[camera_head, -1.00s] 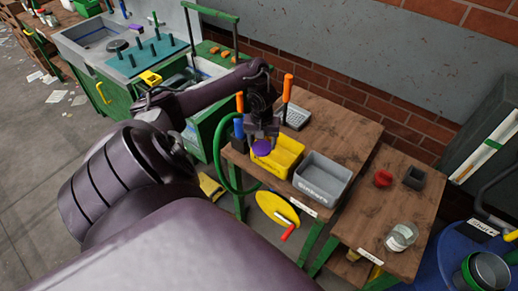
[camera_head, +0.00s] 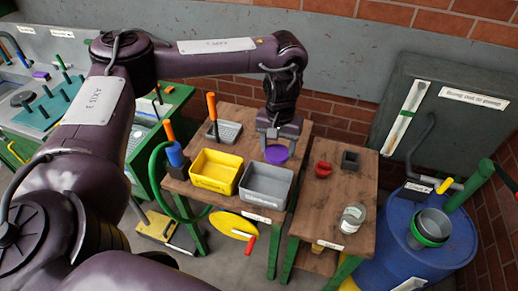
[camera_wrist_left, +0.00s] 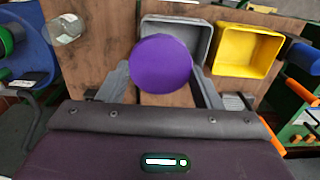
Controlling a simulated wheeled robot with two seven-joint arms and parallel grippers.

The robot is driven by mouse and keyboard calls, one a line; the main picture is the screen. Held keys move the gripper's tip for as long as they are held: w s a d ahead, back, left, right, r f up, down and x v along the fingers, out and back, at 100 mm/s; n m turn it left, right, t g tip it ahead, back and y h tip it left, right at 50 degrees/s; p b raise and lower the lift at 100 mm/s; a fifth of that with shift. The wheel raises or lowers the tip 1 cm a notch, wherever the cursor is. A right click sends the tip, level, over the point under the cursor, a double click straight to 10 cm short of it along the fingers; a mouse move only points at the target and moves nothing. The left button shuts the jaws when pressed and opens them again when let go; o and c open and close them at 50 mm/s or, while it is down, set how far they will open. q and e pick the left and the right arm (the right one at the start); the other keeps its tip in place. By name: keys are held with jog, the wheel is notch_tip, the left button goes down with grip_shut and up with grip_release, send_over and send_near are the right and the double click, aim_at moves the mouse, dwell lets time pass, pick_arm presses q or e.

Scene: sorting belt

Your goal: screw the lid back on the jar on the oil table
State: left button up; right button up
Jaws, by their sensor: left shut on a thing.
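My left gripper (camera_head: 278,138) is shut on a round purple lid (camera_head: 277,154) and holds it above the wooden tables, behind the grey bin. In the left wrist view the lid (camera_wrist_left: 160,64) sits between the two fingers, its flat top toward the camera. The clear glass jar (camera_head: 352,217) stands open and upright near the front of the right-hand wooden table (camera_head: 330,205). The jar also shows at the upper left of the left wrist view (camera_wrist_left: 66,28). The lid and jar are well apart. My right gripper is not in view.
A yellow bin (camera_head: 216,170) and a grey bin (camera_head: 266,186) stand on the left-hand table. A red object (camera_head: 323,169) and a dark square block (camera_head: 350,159) are behind the jar. A blue drum (camera_head: 428,238) with a metal pot stands right of the tables.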

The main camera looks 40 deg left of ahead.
pick_arm(q)
jog(key=s+d+r+m+b, duration=0.1)
jog(key=s+d+r+m, duration=0.1)
jog(key=s+d+r, duration=0.35)
notch_tip(320, 180, down, 12)
jog(key=d+m+b, duration=0.1)
jog(key=d+b, duration=0.1)
jog(key=b, duration=0.9)
jog(key=shift+d, duration=0.2)
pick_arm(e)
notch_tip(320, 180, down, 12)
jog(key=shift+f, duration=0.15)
pick_arm(q)
jog(key=shift+r, duration=0.1)
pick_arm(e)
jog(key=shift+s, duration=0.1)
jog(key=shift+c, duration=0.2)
